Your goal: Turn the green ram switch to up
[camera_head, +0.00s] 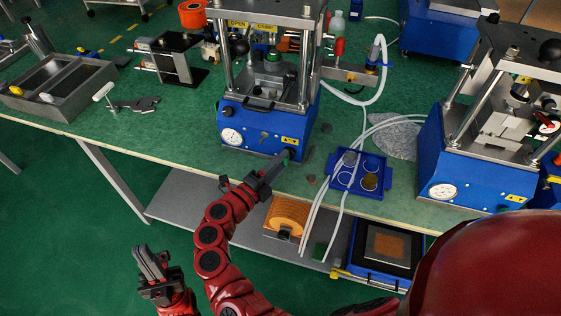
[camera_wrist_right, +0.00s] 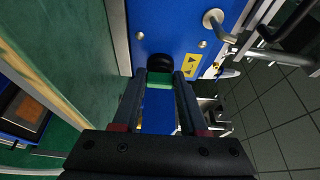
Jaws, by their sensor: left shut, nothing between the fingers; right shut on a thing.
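The green ram switch (camera_wrist_right: 160,80) is at the lower front of the middle blue press. In the right wrist view it sits between my right gripper's two fingertips, in front of a round black base (camera_wrist_right: 161,63). My right gripper (camera_head: 280,163) is shut on it, and only a bit of green shows at the fingertips in the head view. Which way the switch points is hard to tell behind the fingers. My left gripper (camera_head: 147,262) is shut and empty, low at the left in front of the bench, far from the switch.
The middle press (camera_head: 250,133) carries a gauge (camera_head: 231,137) and a yellow label. A blue tray with round cups (camera_head: 345,181) and white hoses lie to its right. Another blue press (camera_head: 464,175) stands further right. The bench front edge runs below.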

